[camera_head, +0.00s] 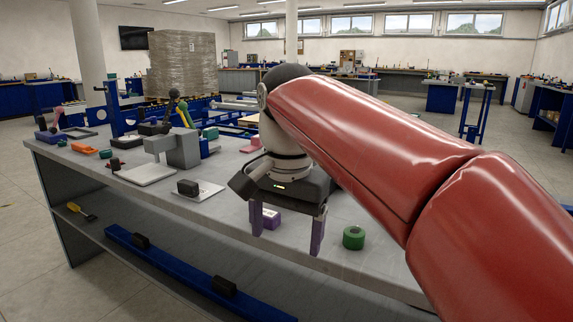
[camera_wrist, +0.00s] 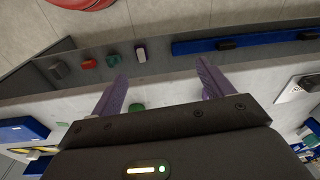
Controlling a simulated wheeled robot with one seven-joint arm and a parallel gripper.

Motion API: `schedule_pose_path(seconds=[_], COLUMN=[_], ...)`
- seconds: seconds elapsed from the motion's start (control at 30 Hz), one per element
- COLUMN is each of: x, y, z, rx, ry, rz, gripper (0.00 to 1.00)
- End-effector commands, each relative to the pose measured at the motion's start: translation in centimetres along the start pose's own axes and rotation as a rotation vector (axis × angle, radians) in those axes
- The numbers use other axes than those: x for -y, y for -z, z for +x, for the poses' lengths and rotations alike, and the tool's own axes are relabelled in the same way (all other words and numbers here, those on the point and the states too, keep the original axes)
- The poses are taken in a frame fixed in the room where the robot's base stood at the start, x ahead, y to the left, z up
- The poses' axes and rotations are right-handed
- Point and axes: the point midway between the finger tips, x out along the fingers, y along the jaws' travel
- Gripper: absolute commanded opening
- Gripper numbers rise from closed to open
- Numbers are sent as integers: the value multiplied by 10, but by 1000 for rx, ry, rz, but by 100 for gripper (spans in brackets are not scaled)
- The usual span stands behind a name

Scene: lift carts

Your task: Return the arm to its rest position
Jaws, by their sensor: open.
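My red arm reaches in from the right in the head view, over the workbench (camera_head: 215,225). My gripper (camera_head: 287,229) points down above the bench's front part, with its two purple fingers spread apart. A small purple and white box (camera_head: 267,218) shows behind the fingers, partly hidden; nothing is seen held between them. A green roll (camera_head: 353,237) stands on the bench right of the gripper. In the wrist view the open gripper (camera_wrist: 162,71) has a clear gap between its fingers, and a small green item (camera_wrist: 136,107) lies near one finger.
A grey device (camera_head: 178,150) and a black item on a white plate (camera_head: 203,190) stand left of the gripper. A blue beam (camera_head: 180,272) lies on the lower shelf. A wrapped pallet (camera_head: 182,65) stands behind. Floor at the left front is clear.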

Motion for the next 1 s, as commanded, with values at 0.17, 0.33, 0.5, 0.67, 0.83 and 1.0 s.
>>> schedule_pose_path(seconds=[0.17, 0.33, 0.5, 0.67, 0.83, 1.0], x=[-37, -88, -150, -187, -202, -204], y=[-1, -9, -29, -48, -58, -59], z=[14, 42, 92, 134, 156, 159], rx=[-52, -137, -264, -358, -404, -408], ry=[35, 71, 87, 76, 62, 60], rz=[-61, -154, -282, -377, -427, -435], gripper=[80, 80, 80, 80, 80, 80])
